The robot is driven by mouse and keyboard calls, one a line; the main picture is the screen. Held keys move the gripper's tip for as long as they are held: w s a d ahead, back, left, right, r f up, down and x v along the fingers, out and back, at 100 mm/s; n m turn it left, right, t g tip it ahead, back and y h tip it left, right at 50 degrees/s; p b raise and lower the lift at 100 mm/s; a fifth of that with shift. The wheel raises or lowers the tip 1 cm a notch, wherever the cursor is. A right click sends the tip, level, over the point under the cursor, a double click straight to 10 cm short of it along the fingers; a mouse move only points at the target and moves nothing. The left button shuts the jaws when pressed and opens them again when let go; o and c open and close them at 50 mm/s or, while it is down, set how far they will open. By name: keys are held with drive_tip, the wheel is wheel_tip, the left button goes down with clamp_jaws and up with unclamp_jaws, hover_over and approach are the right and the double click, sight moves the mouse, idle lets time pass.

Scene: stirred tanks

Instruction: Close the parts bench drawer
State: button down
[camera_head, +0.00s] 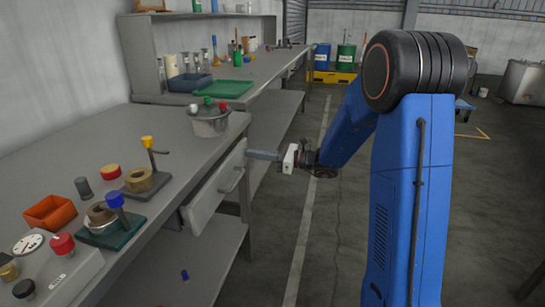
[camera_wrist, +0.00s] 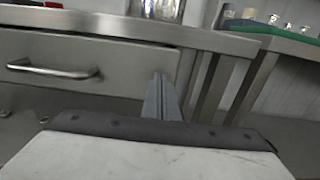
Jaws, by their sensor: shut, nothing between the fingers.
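The grey parts bench drawer (camera_head: 214,191) stands out a little from under the bench top in the head view. Its front faces the aisle and carries a bar handle (camera_head: 233,181). In the wrist view the drawer front (camera_wrist: 120,62) fills the upper left, with the handle (camera_wrist: 52,72) at the left. My gripper (camera_head: 252,154) is shut and empty, pointing at the far end of the drawer front. In the wrist view my gripper (camera_wrist: 162,78) overlaps the right end of the front, right of the handle. I cannot tell whether the fingertips touch it.
A lower shelf (camera_head: 190,260) runs beneath. Another bench with a green tray (camera_head: 222,89) stands beyond. The floor (camera_head: 325,240) beside the bench is clear.

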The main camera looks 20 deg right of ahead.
drive_tip(key=x, duration=0.3)
drive_tip(key=shift+w+a+r, duration=0.15)
drive_tip(key=shift+w+a, duration=0.1)
drive_tip(key=shift+a, duration=0.05)
idle(0.3)
